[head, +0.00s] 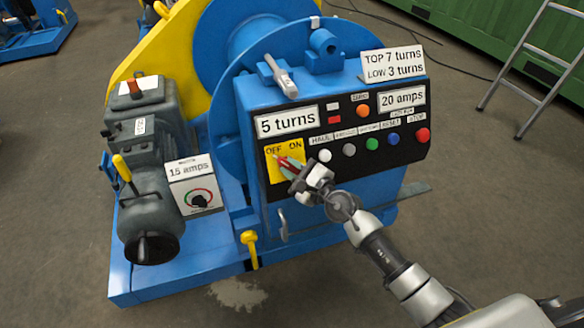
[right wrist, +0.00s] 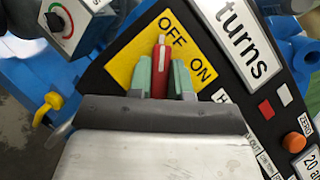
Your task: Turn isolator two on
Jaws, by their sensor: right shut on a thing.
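A yellow switch plate (head: 284,162) marked OFF and ON is at the left of the black control panel; it also shows in the right wrist view (right wrist: 125,66). Its red handle (right wrist: 162,66) points towards the word OFF. My right gripper (head: 291,168) comes in from the lower right and is shut on the red handle. In the right wrist view a green fingertip sits on each side of the handle (right wrist: 161,76). The gripper hides the lower part of the plate. No number for the isolator is readable. My left gripper is not in view.
Several coloured buttons (head: 372,143) line the panel (head: 345,128) to the right of the switch. A 15 amps dial box (head: 195,193) and a grey motor (head: 145,125) stand left. A ladder (head: 527,70) stands at the right on open floor.

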